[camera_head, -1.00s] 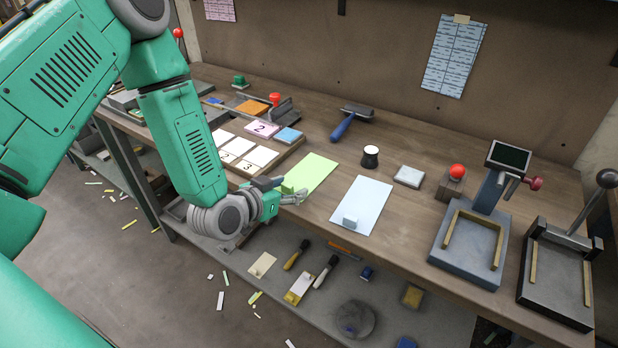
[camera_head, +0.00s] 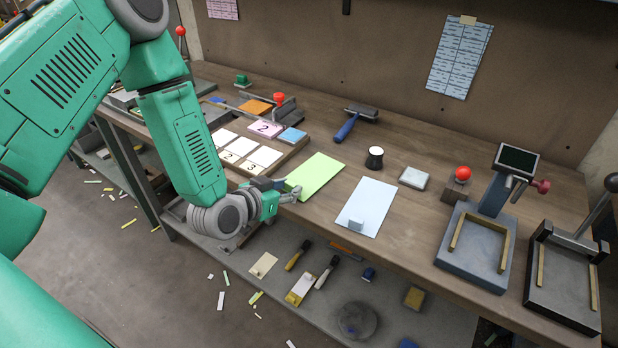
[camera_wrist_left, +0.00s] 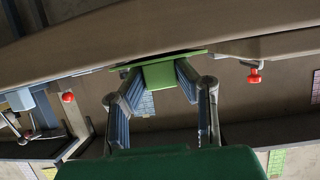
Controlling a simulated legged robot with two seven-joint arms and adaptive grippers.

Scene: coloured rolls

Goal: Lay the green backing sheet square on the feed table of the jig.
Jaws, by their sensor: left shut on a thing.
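The light green backing sheet (camera_head: 318,172) lies on the wooden bench, left of a pale blue sheet (camera_head: 366,207) with a small upright tab. My left gripper (camera_head: 288,194) is at the green sheet's near left edge, by the bench front. In the left wrist view its two fingers (camera_wrist_left: 158,76) are shut on a green tab, with the sheet's thin green edge (camera_wrist_left: 180,55) just beyond. To the right stand a blue-grey fixture with a screen (camera_head: 473,249) and a dark fixture with a lever (camera_head: 560,284), both with brass rails. I cannot tell which is the jig. My right gripper is not in view.
Numbered cards (camera_head: 250,155) lie to the left. A lower shelf (camera_head: 385,315) holds tools. Bare bench lies right of the blue sheet.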

